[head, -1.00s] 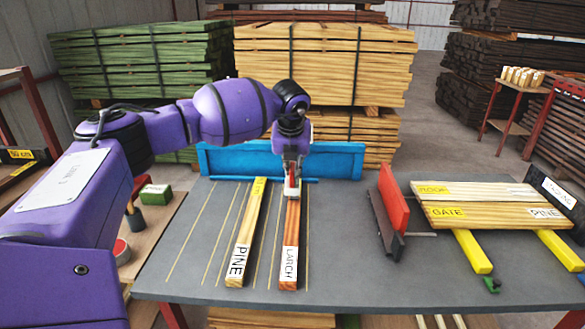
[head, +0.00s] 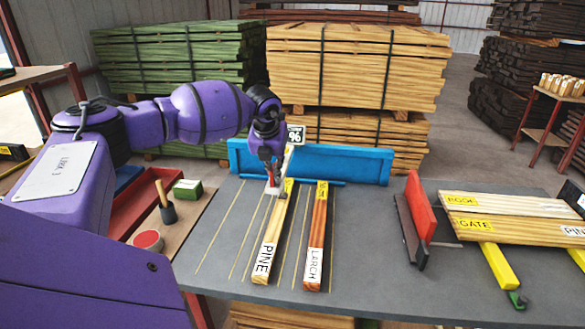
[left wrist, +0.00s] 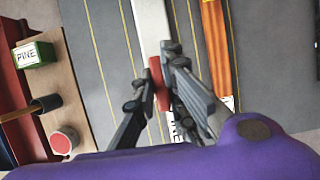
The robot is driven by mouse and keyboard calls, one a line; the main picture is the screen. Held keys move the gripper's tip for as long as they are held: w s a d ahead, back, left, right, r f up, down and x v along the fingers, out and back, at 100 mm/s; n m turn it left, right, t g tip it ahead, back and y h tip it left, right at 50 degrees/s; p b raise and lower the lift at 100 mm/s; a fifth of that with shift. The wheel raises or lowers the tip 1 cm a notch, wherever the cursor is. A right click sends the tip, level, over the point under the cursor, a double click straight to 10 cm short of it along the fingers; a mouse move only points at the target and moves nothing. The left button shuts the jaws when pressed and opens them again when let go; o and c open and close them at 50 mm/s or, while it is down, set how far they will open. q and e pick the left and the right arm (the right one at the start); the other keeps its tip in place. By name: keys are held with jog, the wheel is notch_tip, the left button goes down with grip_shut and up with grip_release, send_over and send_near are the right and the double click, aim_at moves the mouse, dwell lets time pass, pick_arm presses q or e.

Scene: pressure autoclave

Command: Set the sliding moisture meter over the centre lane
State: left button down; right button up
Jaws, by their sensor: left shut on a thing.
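The sliding moisture meter (head: 288,160) has a white arm, a small dark "%" display (head: 296,134) and a red handle (head: 271,180). It is at the blue rail (head: 335,163), by the far end of the PINE board (head: 273,236). My left gripper (head: 270,170) is shut on the red handle, which also shows between the fingers in the left wrist view (left wrist: 157,82). There the white arm (left wrist: 152,28) hides most of the PINE board. The LARCH board (head: 317,230) lies just to the right. My right gripper is not in view.
Thin yellow lines mark lanes on the grey table (head: 360,255). A red upright plate (head: 420,206) and labelled planks (head: 520,230) are at the right. A PINE-labelled green box (head: 187,189), a dark pot (head: 168,213) and a red tin (head: 148,240) stand at the left.

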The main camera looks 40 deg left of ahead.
pick_arm(q)
jog(key=shift+s, duration=0.1)
jog(key=c, duration=1.8)
grip_release()
jog(key=v, duration=1.2)
